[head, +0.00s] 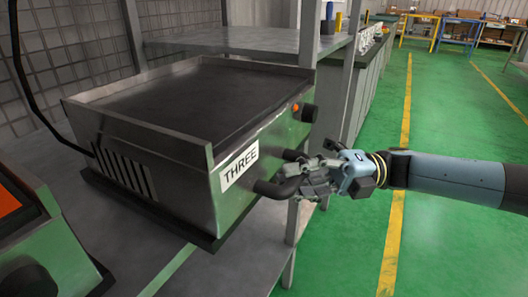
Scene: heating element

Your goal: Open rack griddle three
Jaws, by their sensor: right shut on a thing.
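Griddle three (172,125) is a metal box with a dark flat top and a "THREE" label (239,167) on its green front. It sits on a grey rack shelf (170,262). A dark handle (268,189) sticks out low on its front, right of the label. My right gripper (298,181) comes in from the right and is shut on this handle. The fingers hide part of the handle. I see no clear gap showing a drawer pulled out. My left gripper is not in view.
A black knob and orange light (297,107) sit above the handle. Another green appliance (30,235) stands at the lower left. A rack post (296,215) rises close behind my gripper. A grey shelf (250,40) is at the back. The green floor (450,120) at right is clear.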

